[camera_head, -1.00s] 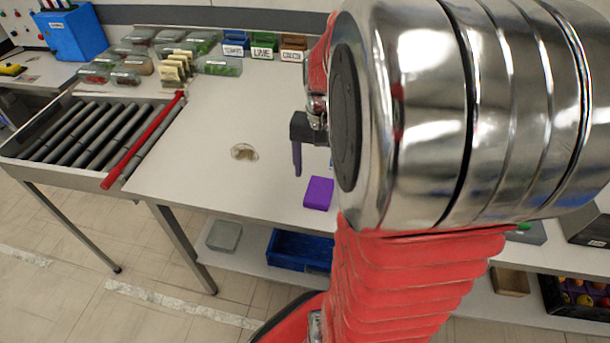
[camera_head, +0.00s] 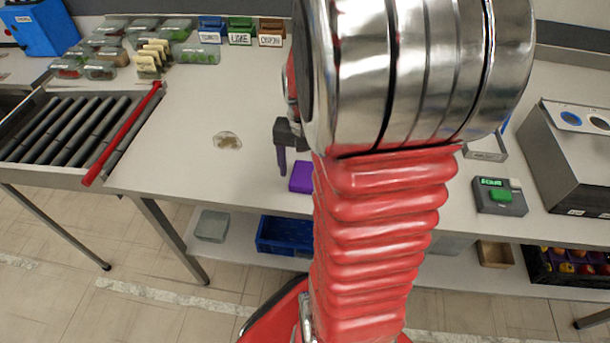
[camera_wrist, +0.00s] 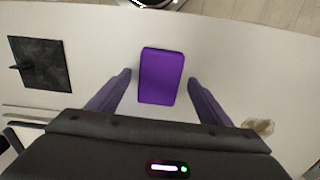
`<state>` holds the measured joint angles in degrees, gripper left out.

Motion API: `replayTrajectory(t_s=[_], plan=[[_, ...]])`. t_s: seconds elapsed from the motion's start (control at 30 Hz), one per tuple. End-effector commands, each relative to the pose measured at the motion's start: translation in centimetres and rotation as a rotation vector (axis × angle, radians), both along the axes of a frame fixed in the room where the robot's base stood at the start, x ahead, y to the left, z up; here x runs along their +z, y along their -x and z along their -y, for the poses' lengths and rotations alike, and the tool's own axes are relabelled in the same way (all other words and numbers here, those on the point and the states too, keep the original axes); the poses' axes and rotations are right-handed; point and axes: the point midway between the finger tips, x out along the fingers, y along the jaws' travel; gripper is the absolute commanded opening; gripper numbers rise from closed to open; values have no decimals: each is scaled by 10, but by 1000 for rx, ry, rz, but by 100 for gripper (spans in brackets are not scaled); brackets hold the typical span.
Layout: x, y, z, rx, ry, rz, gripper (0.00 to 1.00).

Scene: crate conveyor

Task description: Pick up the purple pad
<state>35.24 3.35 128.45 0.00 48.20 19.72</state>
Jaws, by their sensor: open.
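The purple pad (camera_wrist: 161,76) lies flat on the white table, a rounded rectangle near the front edge. In the head view the pad (camera_head: 300,177) is partly hidden behind my red arm. My gripper (camera_wrist: 158,88) is open, with one purple finger on each side of the pad in the wrist view and clear gaps between fingers and pad. In the head view only one finger of my gripper (camera_head: 282,160) shows, close to the pad's left; the other is hidden. I cannot tell the exact height of the fingertips above the table.
A small clear dish (camera_head: 227,141) lies on the table to the left. A roller conveyor (camera_head: 70,128) with a red bar stands further left. Labelled bins (camera_head: 240,30) and several packed trays line the back. A scale (camera_head: 500,196) stands at right. The table between is clear.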

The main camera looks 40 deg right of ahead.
Motion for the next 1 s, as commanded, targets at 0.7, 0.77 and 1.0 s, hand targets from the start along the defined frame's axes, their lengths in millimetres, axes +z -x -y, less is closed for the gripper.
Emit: replayTrajectory(t_s=[0.7,0.77,1.0], plan=[[0,0,0,-1,0,0,57],[0,0,0,-1,0,0,53],[0,0,0,-1,0,0,36]])
